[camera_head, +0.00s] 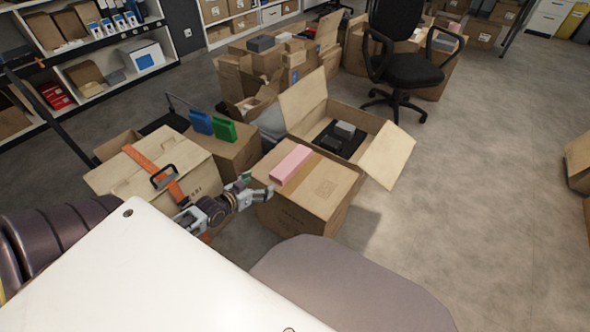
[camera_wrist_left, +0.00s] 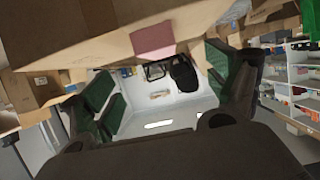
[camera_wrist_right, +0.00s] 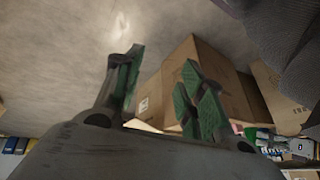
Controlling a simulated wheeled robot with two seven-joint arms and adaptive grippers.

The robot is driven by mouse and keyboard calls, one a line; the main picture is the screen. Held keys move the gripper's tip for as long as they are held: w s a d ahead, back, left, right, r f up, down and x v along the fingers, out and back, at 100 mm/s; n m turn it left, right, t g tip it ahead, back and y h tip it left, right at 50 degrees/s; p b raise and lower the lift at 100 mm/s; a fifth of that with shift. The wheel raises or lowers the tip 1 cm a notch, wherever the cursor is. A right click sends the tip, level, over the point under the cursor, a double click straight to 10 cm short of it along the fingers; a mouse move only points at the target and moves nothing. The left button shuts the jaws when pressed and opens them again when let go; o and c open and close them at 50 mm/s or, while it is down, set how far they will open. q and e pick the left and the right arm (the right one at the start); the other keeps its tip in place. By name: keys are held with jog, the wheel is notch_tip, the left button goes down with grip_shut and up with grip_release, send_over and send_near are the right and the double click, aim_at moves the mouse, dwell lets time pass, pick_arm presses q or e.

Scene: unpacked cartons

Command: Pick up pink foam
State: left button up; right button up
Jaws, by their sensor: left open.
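The pink foam (camera_head: 290,165) is a long pink block lying flat on top of a closed carton (camera_head: 325,187). My left gripper (camera_head: 257,187) is at the left edge of that carton, left of and a little nearer than the foam. In the left wrist view the foam (camera_wrist_left: 153,38) shows beyond the spread green-padded fingers of my left gripper (camera_wrist_left: 162,88); nothing is between them. My right gripper (camera_wrist_right: 160,92) shows only in its own wrist view, with its fingers apart and empty.
A carton with an orange strip and tape dispenser (camera_head: 164,176) stands left of my left gripper. Behind it, a blue item (camera_head: 201,123) and a green item (camera_head: 224,131) stand on another carton. An open carton (camera_head: 375,128) is behind the foam.

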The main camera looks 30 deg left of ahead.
aim_at(277, 174)
pick_arm(q)
jog(key=shift+d, duration=0.1)
pick_arm(e)
jog(key=shift+s, duration=0.1)
pick_arm(q)
jog(key=shift+w, duration=0.1)
jog(key=shift+b+x, duration=1.45)
jog(key=shift+x, duration=1.8)
jog(key=shift+b+x, duration=0.35)
jog(key=shift+x, duration=0.45)
jog(key=shift+w, duration=0.2)
pick_arm(e)
notch_tip(277, 174, down, 8)
jog(key=a+t+y, duration=0.1)
jog(key=shift+w+a+m, duration=0.2)
jog(key=shift+a+m, duration=0.05)
jog(key=shift+m, duration=0.15)
jog(key=shift+r+t, duration=0.2)
jog(key=shift+t, duration=0.1)
pick_arm(q)
jog(key=shift+w+f, duration=0.1)
